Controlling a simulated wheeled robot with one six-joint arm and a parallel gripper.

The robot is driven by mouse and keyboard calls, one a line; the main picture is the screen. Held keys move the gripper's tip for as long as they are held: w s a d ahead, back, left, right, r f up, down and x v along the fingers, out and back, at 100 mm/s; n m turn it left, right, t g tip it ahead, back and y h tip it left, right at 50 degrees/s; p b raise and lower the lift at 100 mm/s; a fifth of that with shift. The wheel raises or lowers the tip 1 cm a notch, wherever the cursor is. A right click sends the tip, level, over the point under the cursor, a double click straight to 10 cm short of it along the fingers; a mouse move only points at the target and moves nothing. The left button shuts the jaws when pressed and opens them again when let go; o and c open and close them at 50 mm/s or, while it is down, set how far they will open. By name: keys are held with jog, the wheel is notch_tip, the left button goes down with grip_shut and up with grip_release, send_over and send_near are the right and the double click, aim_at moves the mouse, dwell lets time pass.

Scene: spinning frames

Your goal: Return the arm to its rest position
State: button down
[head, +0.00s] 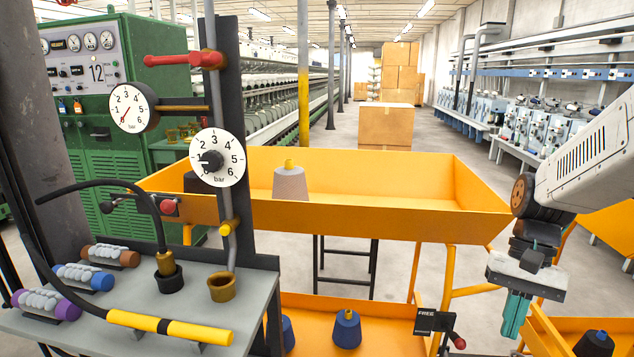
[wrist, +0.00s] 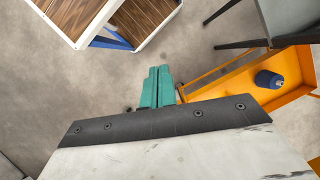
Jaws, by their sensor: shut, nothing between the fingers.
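My gripper (head: 514,316) hangs at the right side of the head view with its teal fingers pointing down. The fingers are closed together with nothing between them. In the wrist view my gripper (wrist: 157,86) also shows as two teal fingers side by side over the grey floor. My arm comes in from the right edge of the head view. The gripper is to the right of the yellow trolley (head: 480,225) and below the level of its upper tray. I cannot tell how far it is from the trolley's frame.
A grey bench (head: 215,318) with gauges, a red-handled valve (head: 183,60) and hoses stands at the left. Yarn cones sit on the trolley, such as a blue one (head: 347,329). The wrist view shows bare floor, a wood-topped item (wrist: 115,20) and an orange tray (wrist: 295,72).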

jog(key=s+a+r+n+t+h, duration=0.2)
jog(key=s+a+r+n+t, duration=0.2)
jog(key=s, duration=0.7)
jog(key=a+r+n, duration=0.2)
jog(key=a+r, duration=0.2)
jog(key=shift+s+a+t+h, duration=0.2)
jog(key=shift+a+t+h, duration=0.2)
